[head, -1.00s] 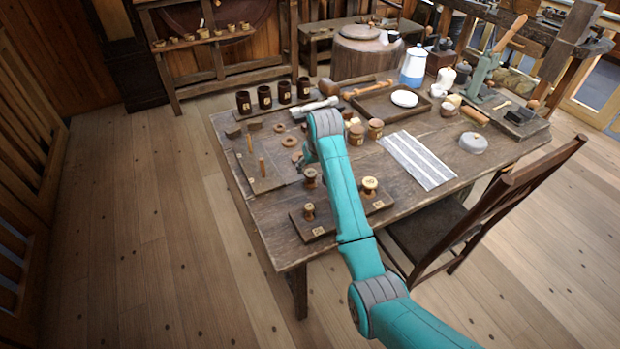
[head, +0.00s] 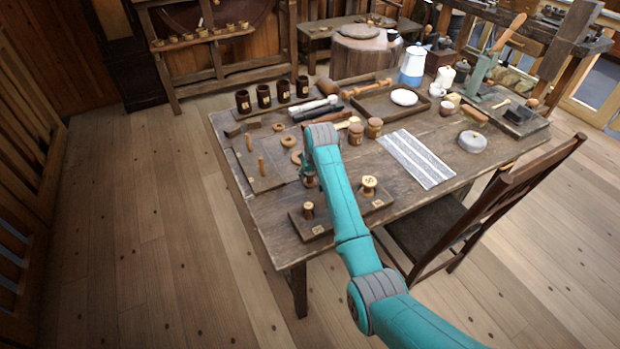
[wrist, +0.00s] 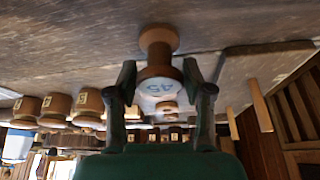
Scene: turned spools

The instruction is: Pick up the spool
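A brown wooden spool (wrist: 158,58) stands upright on the table in the wrist view, with a pale disc marked "45" on its near end. My gripper (wrist: 159,72) is open, with one dark finger on each side of the spool. A narrow gap shows between each finger and the spool. In the head view the spool (head: 309,181) is mostly hidden under the end of my teal arm. Two other spools, a small one (head: 308,210) and a larger light-topped one (head: 369,185), stand on a dark board (head: 335,222) closer to the front edge.
A board with two upright pegs (head: 262,166) lies left of my arm, beside wooden rings (head: 288,142). A striped cloth (head: 416,160) lies to the right. Dark cups (head: 264,97) line the back. A chair (head: 500,200) stands at the right.

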